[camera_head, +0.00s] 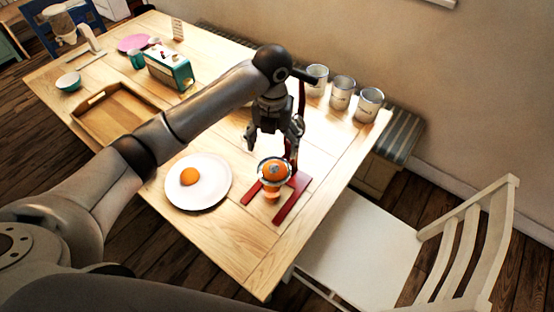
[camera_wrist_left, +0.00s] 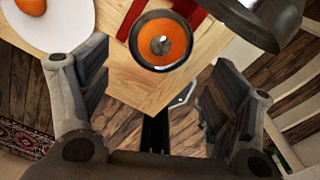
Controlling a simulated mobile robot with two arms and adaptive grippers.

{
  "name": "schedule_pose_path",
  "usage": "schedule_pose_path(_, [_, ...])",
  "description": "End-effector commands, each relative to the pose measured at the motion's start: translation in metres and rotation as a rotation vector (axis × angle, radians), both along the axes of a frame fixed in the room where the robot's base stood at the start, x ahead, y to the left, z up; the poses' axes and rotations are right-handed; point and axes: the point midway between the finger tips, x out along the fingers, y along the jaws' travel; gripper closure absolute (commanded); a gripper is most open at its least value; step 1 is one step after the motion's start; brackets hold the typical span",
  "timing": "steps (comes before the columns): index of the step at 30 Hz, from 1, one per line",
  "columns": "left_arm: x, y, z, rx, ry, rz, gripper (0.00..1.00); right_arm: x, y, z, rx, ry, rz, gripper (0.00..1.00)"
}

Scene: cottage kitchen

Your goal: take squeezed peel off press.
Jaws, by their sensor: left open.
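The press with red base bars (camera_head: 292,196) stands near the right edge of the table. The orange squeezed peel (camera_head: 274,170) sits in its cup, with a grey metal spot at its middle. In the left wrist view the peel (camera_wrist_left: 162,42) shows as an orange disc inside a dark ring. My left gripper (camera_head: 272,139) hangs just above and behind the peel, open and empty. In the left wrist view its two fingers (camera_wrist_left: 153,97) are spread wide, with the peel beyond them and not touched. My right gripper is not in view.
A white plate (camera_head: 213,172) with an orange piece (camera_head: 190,176) lies left of the press. Several metal cans, one of them here (camera_head: 342,93), line the back edge. A wooden tray (camera_head: 86,118) and a toaster (camera_head: 170,68) stand farther left. A white chair (camera_head: 365,240) is at right.

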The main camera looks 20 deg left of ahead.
Motion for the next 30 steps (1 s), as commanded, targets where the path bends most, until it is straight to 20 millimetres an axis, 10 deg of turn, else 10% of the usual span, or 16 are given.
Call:
schedule_pose_path(8, [-0.001,-0.001,-0.029,-0.002,0.0,-0.001,0.18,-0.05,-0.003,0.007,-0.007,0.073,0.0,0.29])
schedule_pose_path(19, [-0.004,-0.005,-0.074,-0.002,0.001,-0.001,0.18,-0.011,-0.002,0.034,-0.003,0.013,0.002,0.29])
schedule_pose_path(30, [-0.003,-0.005,-0.081,-0.003,-0.002,-0.003,0.26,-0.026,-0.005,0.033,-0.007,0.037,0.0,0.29])
